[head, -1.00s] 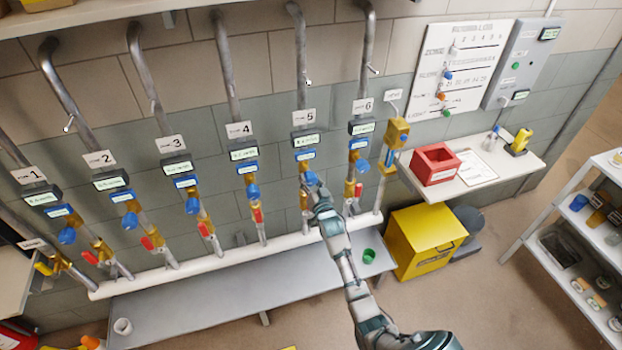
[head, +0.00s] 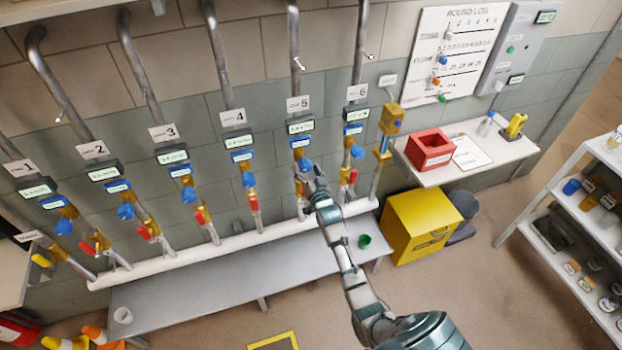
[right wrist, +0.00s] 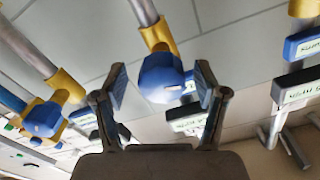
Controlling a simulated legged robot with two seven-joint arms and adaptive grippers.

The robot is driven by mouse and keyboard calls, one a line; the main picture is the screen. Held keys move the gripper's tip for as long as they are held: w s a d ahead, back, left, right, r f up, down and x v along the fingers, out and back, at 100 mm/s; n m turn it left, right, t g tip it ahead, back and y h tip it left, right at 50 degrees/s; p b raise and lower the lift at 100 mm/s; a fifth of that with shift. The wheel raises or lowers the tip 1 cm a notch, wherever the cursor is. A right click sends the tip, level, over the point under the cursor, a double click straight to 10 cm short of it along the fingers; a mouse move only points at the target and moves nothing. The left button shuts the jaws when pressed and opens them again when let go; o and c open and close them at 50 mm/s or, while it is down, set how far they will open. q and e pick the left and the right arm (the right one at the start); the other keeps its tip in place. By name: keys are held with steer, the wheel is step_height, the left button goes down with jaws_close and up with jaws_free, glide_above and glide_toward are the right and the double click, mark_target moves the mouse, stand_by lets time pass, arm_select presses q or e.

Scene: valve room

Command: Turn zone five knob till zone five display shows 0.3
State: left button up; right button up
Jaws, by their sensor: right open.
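The zone five sign (head: 298,103) is on the fifth pipe, above the zone five display (head: 300,127), whose digits are too small to read. Below them is the blue zone five knob (head: 304,166). My right gripper (head: 312,178) is at this knob, partly hiding it. In the right wrist view, my open right gripper (right wrist: 161,84) has one finger on each side of the blue knob (right wrist: 160,76). Gaps show between the knob and both fingers, so it is not clamped. My left gripper is not in view.
Neighbouring pipes carry similar knobs, such as the zone four knob (head: 248,180) and zone six knob (head: 357,152). A grey bench (head: 200,300) runs below, with a green cup (head: 365,241). A yellow bin (head: 418,225) stands to the right. Open floor lies in front.

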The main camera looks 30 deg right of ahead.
steer(key=v, duration=1.1)
steer(key=shift+d+f, duration=0.1)
steer(key=shift+f, duration=0.05)
steer(key=s+a+f+n+g+y, duration=0.1)
steer(key=s+a+f+n+g, duration=0.2)
steer(key=f, duration=0.8)
steer(key=s+a+f+g+y, duration=0.25)
steer(key=s+f, duration=0.25)
steer(key=f, duration=0.6)
steer(key=s+a+f+n+g, duration=0.2)
steer(key=s+a+f, duration=0.2)
steer(key=f, duration=0.8)
steer(key=s+a+f+n+g, duration=0.1)
steer(key=s+a+f+g, duration=0.1)
steer(key=s+f, duration=0.4)
steer(key=s+a+f+n+g, duration=0.2)
steer(key=s+f, duration=0.5)
steer(key=s, duration=0.9)
steer(key=s+a+f+n+g, duration=0.1)
steer(key=s+f+g, duration=0.3)
steer(key=s+f, duration=0.3)
steer(key=s+y, duration=0.1)
steer(key=s, duration=0.3)
steer(key=shift+s+a+n+g, duration=0.15)
steer(key=shift+a+n+g, duration=0.15)
steer(key=shift+a+g, duration=0.1)
